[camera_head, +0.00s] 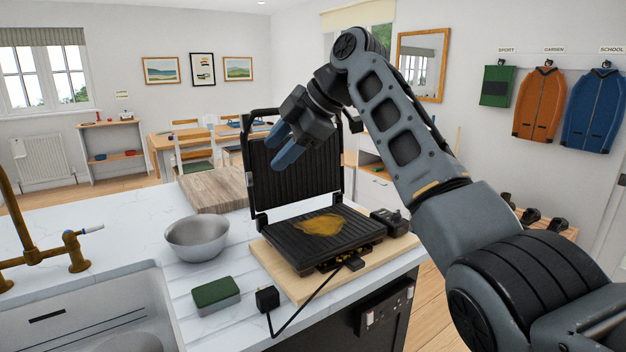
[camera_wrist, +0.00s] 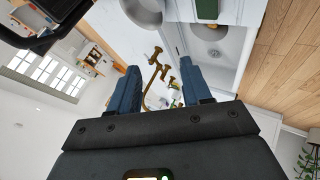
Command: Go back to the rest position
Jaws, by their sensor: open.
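My gripper (camera_head: 284,148) is raised in front of the upright lid of a black contact grill, above the worktop. Its two blue fingers (camera_wrist: 160,90) are apart, with nothing between them in the wrist view. The grill's lid (camera_head: 325,172) stands open, and a yellow-brown patch (camera_head: 322,224) lies on its lower ribbed plate (camera_head: 290,240). My arm comes in from the right and covers part of the room behind.
The grill stands on a light wooden board (camera_head: 290,284). A metal bowl (camera_head: 197,238), a green sponge-like block (camera_head: 216,293), a black plug (camera_head: 267,298) with cable and a wooden block (camera_head: 213,190) are on the white worktop. A sink (camera_head: 90,315) with a brass tap (camera_head: 75,250) is at left.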

